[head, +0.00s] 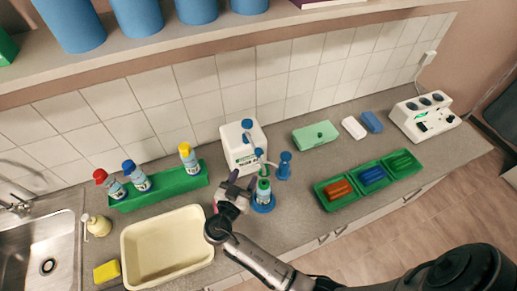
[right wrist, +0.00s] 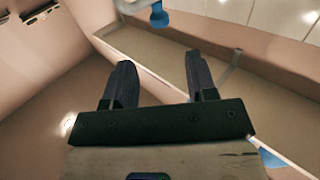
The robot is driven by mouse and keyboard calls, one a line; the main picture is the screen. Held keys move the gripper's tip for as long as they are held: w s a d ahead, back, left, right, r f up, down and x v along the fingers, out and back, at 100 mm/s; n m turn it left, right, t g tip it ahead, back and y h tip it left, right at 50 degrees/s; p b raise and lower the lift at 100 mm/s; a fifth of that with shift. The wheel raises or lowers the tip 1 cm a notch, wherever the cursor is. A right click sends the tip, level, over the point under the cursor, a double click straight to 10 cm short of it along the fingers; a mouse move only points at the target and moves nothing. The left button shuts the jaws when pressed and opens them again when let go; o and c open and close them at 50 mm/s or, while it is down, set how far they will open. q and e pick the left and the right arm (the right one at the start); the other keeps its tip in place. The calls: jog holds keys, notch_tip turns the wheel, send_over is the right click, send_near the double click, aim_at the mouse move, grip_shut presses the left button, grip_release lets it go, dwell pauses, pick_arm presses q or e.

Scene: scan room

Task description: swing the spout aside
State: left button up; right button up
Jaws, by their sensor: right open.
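A white canister (head: 243,148) with a blue cap stands against the tiled wall in the head view. A thin pale spout (head: 259,154) runs from its front, above a small green-topped bottle (head: 263,187) that stands in a blue ring holder. My right gripper (head: 243,180) is open and empty, just left of the bottle and in front of the canister. In the right wrist view both fingers (right wrist: 158,75) are apart with nothing between them. A blue nozzle-like end (right wrist: 158,15) on a grey-blue tube shows beyond the fingertips, apart from them. My left gripper is not in view.
A blue upright piece (head: 284,165) stands right of the bottle. A green rack (head: 160,190) with several bottles and a cream basin (head: 168,228) lie left. A green compartment tray (head: 345,200), a green box (head: 315,135) and a white socket unit (head: 424,116) stand right. A shelf overhangs the back.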

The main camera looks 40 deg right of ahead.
aim_at(257, 154)
jog(key=p+x, duration=0.3)
jog(key=x, duration=0.7)
jog(key=shift+r, duration=0.1)
jog(key=shift+w+d+p, duration=0.2)
jog(key=shift+d+p, duration=0.15)
jog(key=shift+p, duration=0.05)
jog(key=shift+w+d, duration=0.1)
jog(key=shift+d, duration=0.1)
jog(key=shift+c, duration=0.2)
grip_shut()
